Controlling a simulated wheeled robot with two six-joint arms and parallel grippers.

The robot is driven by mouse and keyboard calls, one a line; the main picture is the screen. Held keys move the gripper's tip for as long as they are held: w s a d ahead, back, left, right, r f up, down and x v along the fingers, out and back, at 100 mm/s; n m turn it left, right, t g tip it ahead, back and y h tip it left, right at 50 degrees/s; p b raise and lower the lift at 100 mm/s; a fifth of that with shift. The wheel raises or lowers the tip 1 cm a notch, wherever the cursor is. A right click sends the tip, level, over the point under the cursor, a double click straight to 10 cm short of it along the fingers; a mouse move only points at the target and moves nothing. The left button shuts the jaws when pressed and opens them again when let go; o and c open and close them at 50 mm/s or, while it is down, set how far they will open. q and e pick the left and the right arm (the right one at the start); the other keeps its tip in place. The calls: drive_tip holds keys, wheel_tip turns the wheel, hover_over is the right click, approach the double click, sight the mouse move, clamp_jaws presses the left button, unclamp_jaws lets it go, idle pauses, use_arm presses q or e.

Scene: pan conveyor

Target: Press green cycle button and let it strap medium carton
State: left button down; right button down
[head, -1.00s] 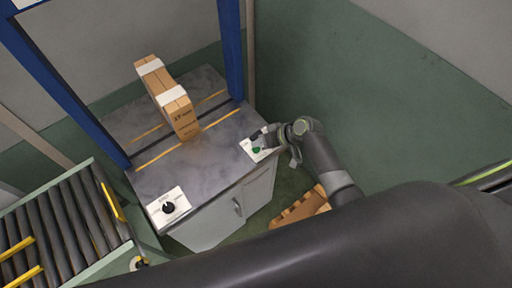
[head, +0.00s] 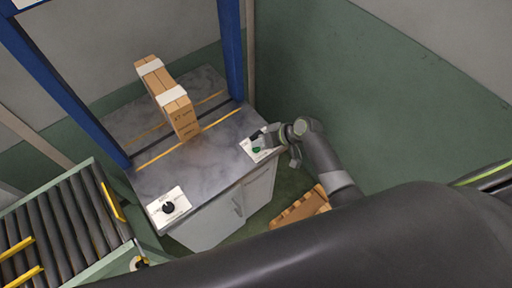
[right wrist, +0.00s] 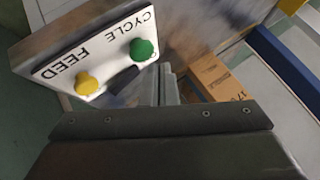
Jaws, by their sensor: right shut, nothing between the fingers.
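The medium carton (head: 176,105) lies on the grey strapping table, with white bands across it. It also shows in the right wrist view (right wrist: 215,80). The green cycle button (right wrist: 142,49) is on a white panel labelled CYCLE and FEED, beside a yellow feed button (right wrist: 87,83). In the head view the green button (head: 257,149) shows at the table's right corner. My right gripper (head: 266,136) is shut and empty, close to the panel. In the right wrist view its fingers (right wrist: 162,72) are just right of the green button; contact cannot be told. My left gripper is not in view.
The grey table (head: 205,160) stands under a blue arch (head: 232,50). A white panel with a black knob (head: 168,207) is at its front left. A roller conveyor (head: 65,225) is at left. A wooden pallet-like object (head: 302,208) lies on the floor.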

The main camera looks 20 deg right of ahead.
sight(259, 149)
drive_tip(key=shift+f, duration=0.1)
drive_tip(key=shift+f+b, duration=0.3)
drive_tip(key=shift+f+b, duration=0.4)
drive_tip(key=shift+f, duration=0.15)
idle(0.5)
drive_tip(key=shift+r, duration=0.2)
drive_tip(key=shift+r+p, duration=0.75)
drive_tip(key=shift+p, duration=0.15)
wheel_tip(259, 149, up, 5)
drive_tip(key=p, duration=0.4)
drive_tip(key=shift+r+p, duration=0.1)
drive_tip(key=shift+p, duration=0.3)
